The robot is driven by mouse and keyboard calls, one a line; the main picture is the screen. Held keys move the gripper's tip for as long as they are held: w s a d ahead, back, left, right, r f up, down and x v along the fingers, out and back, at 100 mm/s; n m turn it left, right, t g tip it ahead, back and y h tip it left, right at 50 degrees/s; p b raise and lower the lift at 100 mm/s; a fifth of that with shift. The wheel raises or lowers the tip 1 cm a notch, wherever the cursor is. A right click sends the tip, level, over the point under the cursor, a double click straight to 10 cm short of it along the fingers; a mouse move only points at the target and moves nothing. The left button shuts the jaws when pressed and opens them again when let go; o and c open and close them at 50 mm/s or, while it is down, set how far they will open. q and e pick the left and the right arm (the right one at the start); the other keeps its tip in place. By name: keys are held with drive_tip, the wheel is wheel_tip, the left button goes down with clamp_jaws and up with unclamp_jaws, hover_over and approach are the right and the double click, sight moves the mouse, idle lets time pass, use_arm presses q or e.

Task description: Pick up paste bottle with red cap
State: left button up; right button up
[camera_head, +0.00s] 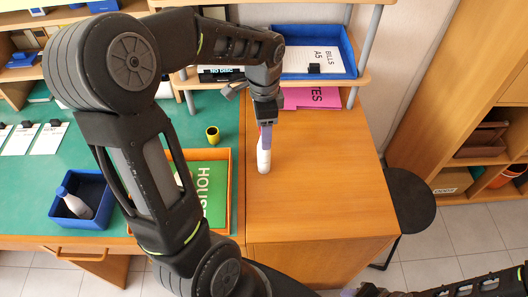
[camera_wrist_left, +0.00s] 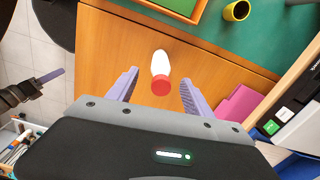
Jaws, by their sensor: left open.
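The paste bottle (camera_head: 263,160) has a white body and a red cap. It is on the bare wooden top (camera_head: 310,200) right of the green desk, apparently upright. In the left wrist view the bottle (camera_wrist_left: 160,68) shows between the fingers, its red cap towards the gripper. My left gripper (camera_head: 264,133) is open, with its purple fingers (camera_wrist_left: 158,90) either side of the cap and apart from it in the wrist view. In the head view a finger hides part of the bottle. My right gripper (camera_wrist_left: 50,76) shows only in part, away from the bottle.
A blue bin (camera_head: 98,216) holds a white bottle with a blue cap (camera_head: 76,204). An orange tray (camera_head: 224,155) with a green folder and a yellow cup (camera_head: 212,134) are left of the wooden top. Pink folders (camera_head: 325,98) lie behind. The wooden top's front is clear.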

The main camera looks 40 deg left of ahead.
use_arm(q)
wheel_tip(320, 180, down, 5)
drive_tip(key=shift+w+f+p, duration=0.1)
drive_tip(key=shift+p, duration=0.4)
drive_tip(key=shift+c, duration=0.4)
clamp_jaws()
idle(0.4)
idle(0.3)
